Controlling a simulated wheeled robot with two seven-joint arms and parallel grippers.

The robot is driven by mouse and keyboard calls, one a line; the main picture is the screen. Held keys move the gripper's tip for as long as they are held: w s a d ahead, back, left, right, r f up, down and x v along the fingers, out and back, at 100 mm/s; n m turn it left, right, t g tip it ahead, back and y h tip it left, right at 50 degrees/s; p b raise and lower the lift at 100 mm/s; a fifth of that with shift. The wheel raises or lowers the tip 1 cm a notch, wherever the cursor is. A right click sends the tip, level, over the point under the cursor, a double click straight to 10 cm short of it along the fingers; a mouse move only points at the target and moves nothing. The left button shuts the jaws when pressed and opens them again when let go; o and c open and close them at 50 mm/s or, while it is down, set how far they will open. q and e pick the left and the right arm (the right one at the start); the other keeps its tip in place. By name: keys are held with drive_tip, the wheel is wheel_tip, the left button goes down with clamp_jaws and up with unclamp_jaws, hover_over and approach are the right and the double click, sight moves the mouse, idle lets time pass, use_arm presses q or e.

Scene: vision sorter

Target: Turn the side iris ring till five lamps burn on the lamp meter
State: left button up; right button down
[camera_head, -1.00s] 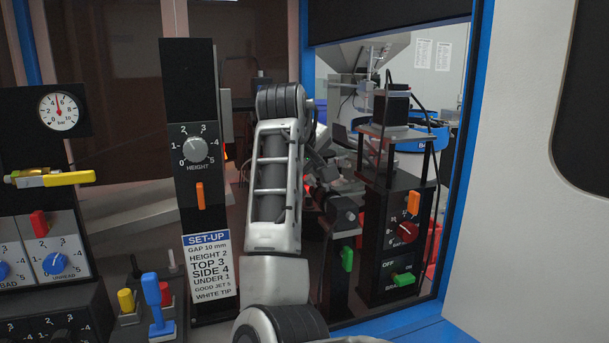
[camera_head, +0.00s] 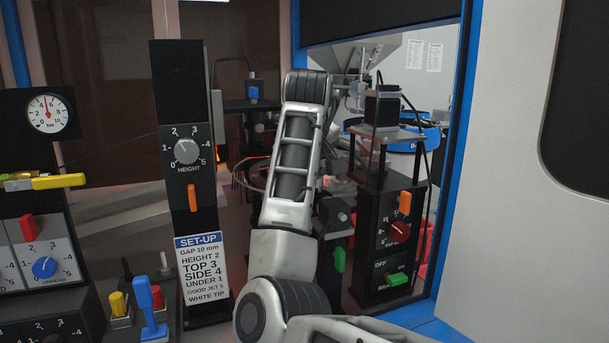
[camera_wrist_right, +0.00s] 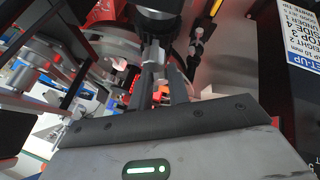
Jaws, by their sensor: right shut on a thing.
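My right gripper (camera_wrist_right: 158,72) shows in the right wrist view, its dark fingers shut at the foot of a black cylinder (camera_wrist_right: 158,12). I take the held part to be the side iris ring, but the fingers hide most of it. In the head view my right arm rises in the middle and hides the gripper. A dark camera-like body (camera_head: 335,212) sits just right of that arm. Small red lights (camera_wrist_right: 132,84) glow behind the fingers in the wrist view; I cannot tell whether they belong to the lamp meter. My left gripper is out of view.
A set-up card (camera_head: 203,270) reads SIDE 4. Left of my arm is a HEIGHT knob (camera_head: 186,151) on a black post. To the right stands a black panel with a red knob (camera_head: 400,232) and a green switch (camera_head: 396,280). A blue frame edge (camera_head: 462,150) bounds the opening.

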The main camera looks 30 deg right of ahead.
drive_tip(key=c, duration=1.3)
unclamp_jaws()
drive_tip(key=shift+c, duration=0.2)
drive_tip(key=shift+r, duration=0.1)
